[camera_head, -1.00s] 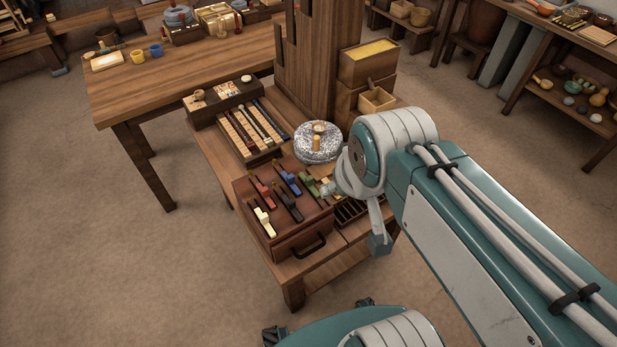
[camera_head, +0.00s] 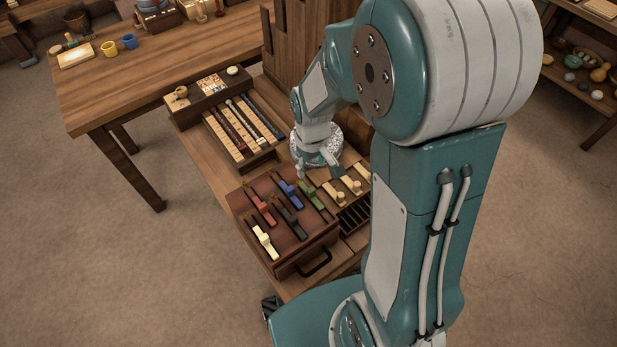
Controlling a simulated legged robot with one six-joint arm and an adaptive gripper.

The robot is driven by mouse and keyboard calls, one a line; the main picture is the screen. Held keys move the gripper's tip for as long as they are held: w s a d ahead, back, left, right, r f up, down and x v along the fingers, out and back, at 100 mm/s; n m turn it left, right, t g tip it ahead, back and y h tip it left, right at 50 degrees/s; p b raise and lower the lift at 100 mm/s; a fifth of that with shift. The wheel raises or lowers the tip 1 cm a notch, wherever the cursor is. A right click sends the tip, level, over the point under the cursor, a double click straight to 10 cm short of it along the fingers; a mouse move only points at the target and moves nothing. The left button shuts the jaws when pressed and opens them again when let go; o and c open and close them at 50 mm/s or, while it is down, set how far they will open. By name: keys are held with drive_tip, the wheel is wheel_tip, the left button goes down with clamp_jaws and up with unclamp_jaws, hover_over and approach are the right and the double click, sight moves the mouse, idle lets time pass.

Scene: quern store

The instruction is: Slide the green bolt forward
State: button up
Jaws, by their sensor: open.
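The green bolt (camera_head: 312,196) lies in its slot on top of the dark red-brown wooden box (camera_head: 291,268), at the right end of the back row. A blue bolt (camera_head: 288,191) and a red bolt (camera_head: 263,210) are in the same row to its left. My gripper (camera_head: 318,177) is above and behind the green bolt, pointing down, with its fingers apart and nothing seen between them. It looks close to the bolt, but I cannot tell whether it touches it.
A black bolt (camera_head: 290,222) and a cream bolt (camera_head: 264,241) fill the front row. Light wooden pieces with round knobs (camera_head: 341,197) lie right of the box. A speckled grey round stone (camera_head: 326,143) stands behind my gripper. A slotted rack (camera_head: 240,135) lies behind the box.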

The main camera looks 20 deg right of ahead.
sight(311, 189)
wheel_tip(311, 189, down, 11)
idle(0.5)
clamp_jaws()
